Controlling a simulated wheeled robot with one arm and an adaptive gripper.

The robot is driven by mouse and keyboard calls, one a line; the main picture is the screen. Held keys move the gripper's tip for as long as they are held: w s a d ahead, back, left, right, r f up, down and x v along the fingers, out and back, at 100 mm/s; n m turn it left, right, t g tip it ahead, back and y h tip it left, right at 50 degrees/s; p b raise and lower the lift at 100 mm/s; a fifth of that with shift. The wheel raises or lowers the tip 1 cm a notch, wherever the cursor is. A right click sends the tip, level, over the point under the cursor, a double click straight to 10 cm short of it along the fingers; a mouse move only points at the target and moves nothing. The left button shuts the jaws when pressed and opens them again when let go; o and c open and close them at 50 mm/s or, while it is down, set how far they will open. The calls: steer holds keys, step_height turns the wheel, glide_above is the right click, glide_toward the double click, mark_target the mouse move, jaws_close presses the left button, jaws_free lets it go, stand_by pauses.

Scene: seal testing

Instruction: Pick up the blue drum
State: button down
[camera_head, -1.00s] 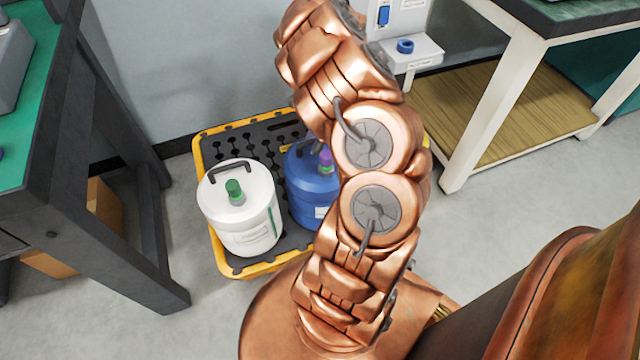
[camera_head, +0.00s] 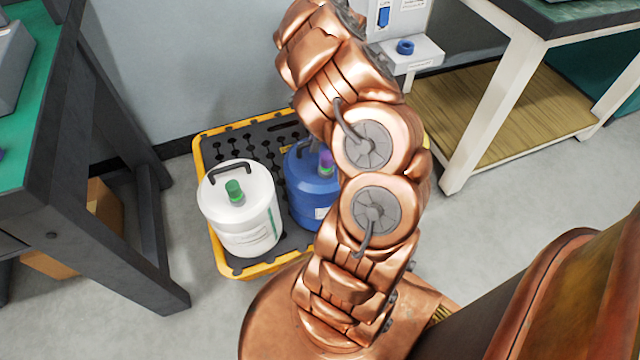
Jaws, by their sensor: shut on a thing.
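The blue drum (camera_head: 302,190) stands upright on the black deck of a yellow-rimmed spill tray (camera_head: 208,240), right of a white drum. Its dark handle and purple cap (camera_head: 326,163) show at the top. My copper arm crosses in front and hides its right side. My gripper does not show; the arm's end is hidden or out of the picture, so I cannot see whether it touches the drum.
The white drum (camera_head: 238,210) with a green cap stands close to the left of the blue drum. A dark-framed bench (camera_head: 110,200) is at left, a white-framed table (camera_head: 490,110) at right. A white device with a blue ring (camera_head: 405,47) is behind.

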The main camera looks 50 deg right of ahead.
step_height(320, 180, up, 10)
steer(key=p, duration=0.2)
steer(key=shift+p, duration=0.35)
stand_by(0.4)
